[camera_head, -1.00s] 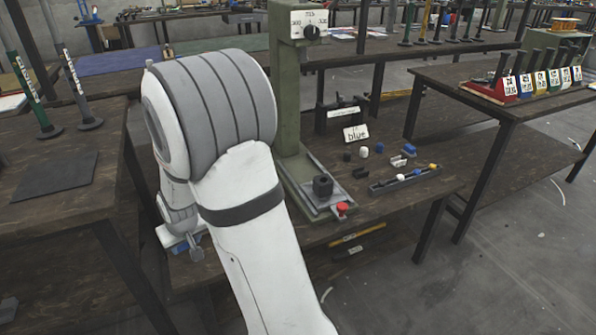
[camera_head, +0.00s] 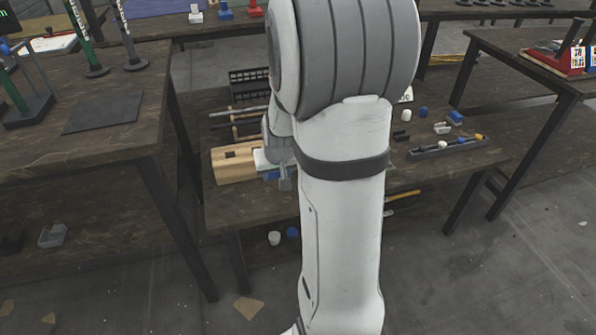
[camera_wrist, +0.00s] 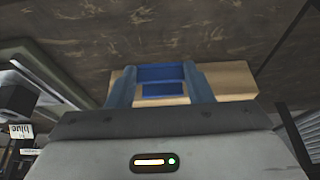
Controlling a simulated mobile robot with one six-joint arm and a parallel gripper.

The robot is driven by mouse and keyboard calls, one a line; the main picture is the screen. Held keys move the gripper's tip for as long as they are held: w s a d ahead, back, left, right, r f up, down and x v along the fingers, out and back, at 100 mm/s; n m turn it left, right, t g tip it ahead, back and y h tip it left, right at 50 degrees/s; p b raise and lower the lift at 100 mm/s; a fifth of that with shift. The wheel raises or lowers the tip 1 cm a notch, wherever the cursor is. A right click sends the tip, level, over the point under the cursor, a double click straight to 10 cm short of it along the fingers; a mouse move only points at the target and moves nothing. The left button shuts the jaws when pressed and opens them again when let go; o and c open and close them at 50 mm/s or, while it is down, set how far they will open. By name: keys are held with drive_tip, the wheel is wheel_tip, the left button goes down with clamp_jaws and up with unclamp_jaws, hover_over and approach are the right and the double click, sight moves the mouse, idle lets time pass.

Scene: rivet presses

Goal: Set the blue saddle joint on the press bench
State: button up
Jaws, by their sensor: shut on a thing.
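My gripper (camera_wrist: 160,88) is shut on a blue piece (camera_wrist: 162,73), likely the saddle joint, which shows between the two fingers in the wrist view. Its full shape is hidden by the gripper body. In the head view my arm covers most of the gripper; a bit of blue (camera_head: 269,174) shows beside a pale wooden block (camera_head: 236,167). The press bench (camera_head: 432,176) is dark wood and runs behind my arm. The wooden block also shows just beyond the fingers in the wrist view (camera_wrist: 232,80). I cannot tell whether the held piece touches anything.
On the bench's right are a grey tray (camera_head: 432,152) with small parts, white and blue caps, and another blue piece (camera_head: 456,117). A black rack (camera_head: 249,82) stands at the back. A higher table (camera_head: 110,150) is at the left. The press is hidden behind my arm.

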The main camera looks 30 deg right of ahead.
sight(278, 196)
wheel_tip(278, 196, down, 7)
drive_tip(key=b, duration=0.2)
drive_tip(key=shift+f+b, duration=0.2)
drive_tip(key=shift+b, duration=0.2)
drive_tip(key=shift+f, duration=0.15)
drive_tip(key=o, duration=0.9)
drive_tip(key=shift+o, duration=0.2)
drive_tip(key=shift+r, duration=0.3)
drive_tip(key=p+v, duration=0.5)
drive_tip(key=v, duration=0.6)
drive_tip(key=s+a+r+n+g+y, duration=0.1)
drive_tip(key=s+a+r+n+g, duration=0.2)
drive_tip(key=s+a, duration=1)
wheel_tip(278, 196, up, 3)
drive_tip(key=shift+s+r, duration=0.1)
drive_tip(key=shift+s, duration=0.35)
